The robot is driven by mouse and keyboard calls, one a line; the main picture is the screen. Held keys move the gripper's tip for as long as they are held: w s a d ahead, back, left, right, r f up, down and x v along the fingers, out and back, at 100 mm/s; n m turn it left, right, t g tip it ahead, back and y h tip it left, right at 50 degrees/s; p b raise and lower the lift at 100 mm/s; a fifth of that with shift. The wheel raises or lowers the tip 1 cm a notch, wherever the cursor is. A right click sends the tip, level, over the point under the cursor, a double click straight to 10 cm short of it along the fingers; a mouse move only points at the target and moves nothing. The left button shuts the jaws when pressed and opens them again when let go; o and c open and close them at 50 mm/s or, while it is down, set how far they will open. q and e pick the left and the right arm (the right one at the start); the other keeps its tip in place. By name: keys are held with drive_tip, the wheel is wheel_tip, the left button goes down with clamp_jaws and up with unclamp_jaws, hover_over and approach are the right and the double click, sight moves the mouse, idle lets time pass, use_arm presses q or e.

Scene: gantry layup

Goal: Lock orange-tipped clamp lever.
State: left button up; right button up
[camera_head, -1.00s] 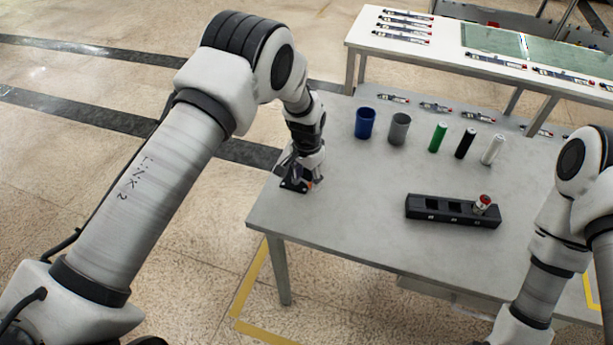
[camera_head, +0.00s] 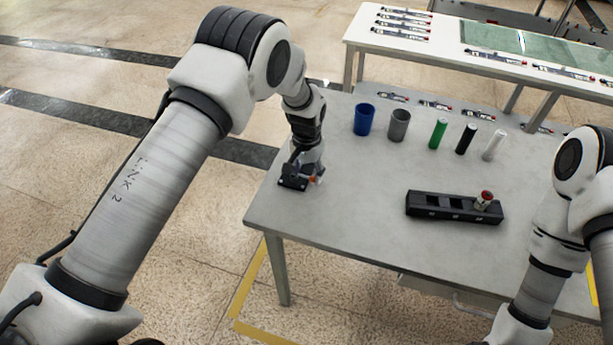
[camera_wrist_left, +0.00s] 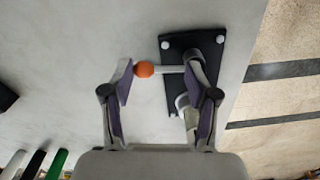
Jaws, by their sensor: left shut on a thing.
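The clamp has a dark base plate (camera_wrist_left: 177,48) with pale round bolts at its corners. It sits near the left edge of the grey table and also shows in the head view (camera_head: 291,183). Its grey lever (camera_wrist_left: 168,69) points left in the wrist view and ends in an orange ball tip (camera_wrist_left: 144,69). My left gripper (camera_wrist_left: 161,80) has one finger at the orange tip and the other against the clamp's metal body, with the lever between them. In the head view my left gripper (camera_head: 304,170) partly covers the clamp. My right gripper is out of view.
A black slotted block (camera_head: 430,206) holding a red-topped piece (camera_head: 484,200) lies on the table (camera_head: 370,235). Blue (camera_head: 364,119) and grey (camera_head: 399,125) cups and several upright cylinders stand farther back. A white bench (camera_head: 440,58) stands behind. The table around the clamp is clear.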

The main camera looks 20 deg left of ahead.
use_arm(q)
drive_tip(key=shift+a, duration=0.15)
drive_tip(key=o, duration=1.3)
drive_tip(key=shift+w+a+f, duration=0.1)
drive_tip(key=shift+o, duration=0.3)
drive_tip(key=shift+w+a+f, duration=0.2)
drive_tip(key=shift+a, duration=0.15)
drive_tip(key=shift+s+d+r, duration=0.15)
drive_tip(key=shift+d+r, duration=0.2)
drive_tip(key=shift+r, duration=0.1)
wheel_tip(320, 180, up, 11)
drive_tip(key=shift+a, duration=0.25)
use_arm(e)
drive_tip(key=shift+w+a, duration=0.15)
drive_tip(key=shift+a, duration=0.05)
use_arm(q)
drive_tip(key=shift+r, duration=0.1)
